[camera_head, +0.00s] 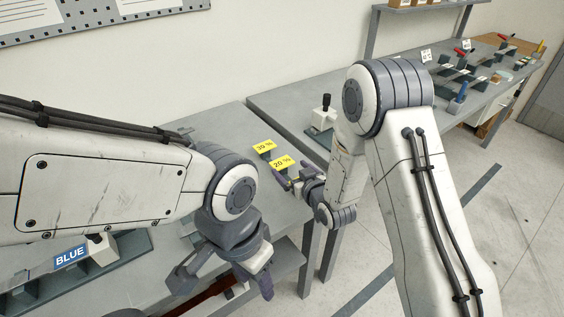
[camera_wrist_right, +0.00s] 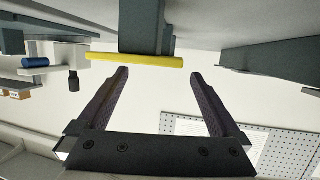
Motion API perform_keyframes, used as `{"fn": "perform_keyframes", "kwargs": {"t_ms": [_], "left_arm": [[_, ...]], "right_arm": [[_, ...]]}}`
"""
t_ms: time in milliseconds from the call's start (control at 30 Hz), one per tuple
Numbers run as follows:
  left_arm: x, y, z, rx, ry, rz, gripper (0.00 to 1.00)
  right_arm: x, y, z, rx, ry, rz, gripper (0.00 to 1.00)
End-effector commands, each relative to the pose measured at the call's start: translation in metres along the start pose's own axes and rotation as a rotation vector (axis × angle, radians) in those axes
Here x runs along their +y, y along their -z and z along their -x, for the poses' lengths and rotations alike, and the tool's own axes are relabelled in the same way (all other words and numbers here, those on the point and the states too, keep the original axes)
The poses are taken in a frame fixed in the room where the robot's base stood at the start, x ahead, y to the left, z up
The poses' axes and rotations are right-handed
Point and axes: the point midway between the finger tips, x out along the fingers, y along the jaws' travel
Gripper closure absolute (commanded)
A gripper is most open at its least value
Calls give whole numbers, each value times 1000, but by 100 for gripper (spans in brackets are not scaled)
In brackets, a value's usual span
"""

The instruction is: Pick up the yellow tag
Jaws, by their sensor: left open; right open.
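Two yellow tags stand on dark holders on the grey table in the head view: one reads 30 % (camera_head: 264,147), the nearer reads 20 % (camera_head: 282,163). My right gripper (camera_head: 291,180) is open, just in front of the 20 % tag. In the right wrist view a yellow tag (camera_wrist_right: 135,60) shows edge-on against a dark grey holder (camera_wrist_right: 142,25), just beyond the open, empty fingers (camera_wrist_right: 158,75). That view does not show which number it bears. My left gripper (camera_head: 222,284) is open, low at the table's front edge, away from the tags.
A BLUE label (camera_head: 70,256) sits on a fixture at the lower left. A black-knobbed device (camera_head: 323,115) stands behind the tags. A farther bench (camera_head: 480,85) holds several tools with coloured handles. A pegboard (camera_head: 90,15) hangs on the wall.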

Motion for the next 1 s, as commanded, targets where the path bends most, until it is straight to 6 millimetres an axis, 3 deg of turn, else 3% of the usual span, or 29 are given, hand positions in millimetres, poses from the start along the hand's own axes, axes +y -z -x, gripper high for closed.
{"fn": "perform_keyframes", "kwargs": {"t_ms": [333, 633, 667, 800, 1000], "left_arm": [[1, 1, 16, 0, 0, 0, 50], [1, 1, 15, 0, 0, 0, 50], [1, 1, 15, 0, 0, 0, 50], [1, 1, 15, 0, 0, 0, 50], [1, 1, 15, 0, 0, 0, 50]], "right_arm": [[0, -4, -44, 0, 0, 1, 0], [0, -6, -50, -2, 0, 0, 0], [0, -6, -50, -2, 0, 0, 4], [0, -6, -50, -2, 0, 0, 57], [0, -5, -50, -1, 0, 0, 61]]}}
